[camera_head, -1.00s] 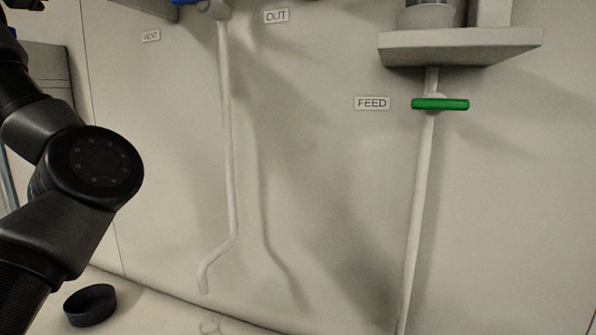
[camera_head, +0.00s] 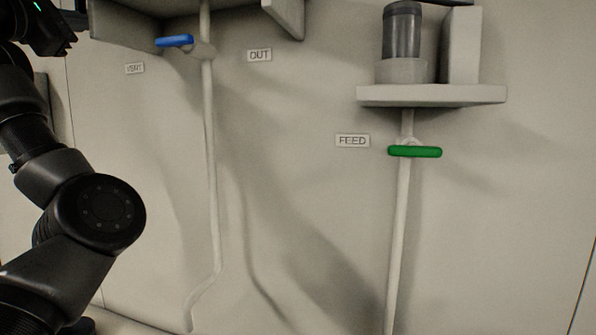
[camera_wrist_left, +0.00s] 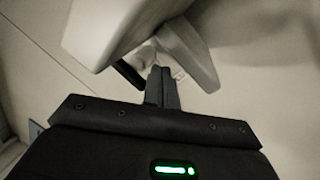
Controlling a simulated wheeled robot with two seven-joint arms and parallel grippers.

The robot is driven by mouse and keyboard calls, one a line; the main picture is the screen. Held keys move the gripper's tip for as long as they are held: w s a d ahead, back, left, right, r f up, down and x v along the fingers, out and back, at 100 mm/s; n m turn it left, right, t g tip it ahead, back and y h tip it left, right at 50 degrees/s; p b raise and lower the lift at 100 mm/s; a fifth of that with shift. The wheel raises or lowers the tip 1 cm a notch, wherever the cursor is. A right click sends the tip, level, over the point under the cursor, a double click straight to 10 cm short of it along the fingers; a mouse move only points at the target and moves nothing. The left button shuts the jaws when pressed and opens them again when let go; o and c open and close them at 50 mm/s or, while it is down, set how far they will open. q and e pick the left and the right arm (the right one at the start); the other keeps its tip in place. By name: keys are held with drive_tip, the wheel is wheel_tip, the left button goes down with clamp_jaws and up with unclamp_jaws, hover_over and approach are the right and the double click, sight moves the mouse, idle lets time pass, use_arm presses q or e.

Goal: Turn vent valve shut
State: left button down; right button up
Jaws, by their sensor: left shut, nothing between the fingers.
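The small VENT label (camera_head: 135,68) is on the pale wall at upper left in the head view. A blue valve handle (camera_head: 175,41) sits right of and above it, on a pale pipe beside the OUT label (camera_head: 259,55). I cannot tell which valve the VENT label belongs to. My left gripper (camera_head: 76,18) is at the top left corner, left of the blue handle and apart from it. In the wrist view its fingers (camera_wrist_left: 162,76) are shut and empty, close to a dark bar (camera_wrist_left: 129,74) under a pale bracket; contact is unclear. My right gripper is not in view.
A green handle (camera_head: 415,152) sits on the pipe by the FEED label (camera_head: 352,141). Above it a shelf (camera_head: 430,96) carries a dark cylinder (camera_head: 401,30).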

use_arm(q)
drive_tip(key=shift+w+d, duration=0.1)
drive_tip(key=shift+w, duration=0.05)
idle(0.4)
drive_tip(key=shift+w+a+r, duration=0.1)
drive_tip(key=shift+a+r, duration=0.2)
drive_tip(key=shift+a, duration=0.25)
idle(0.4)
drive_tip(key=shift+f, duration=0.15)
idle(0.4)
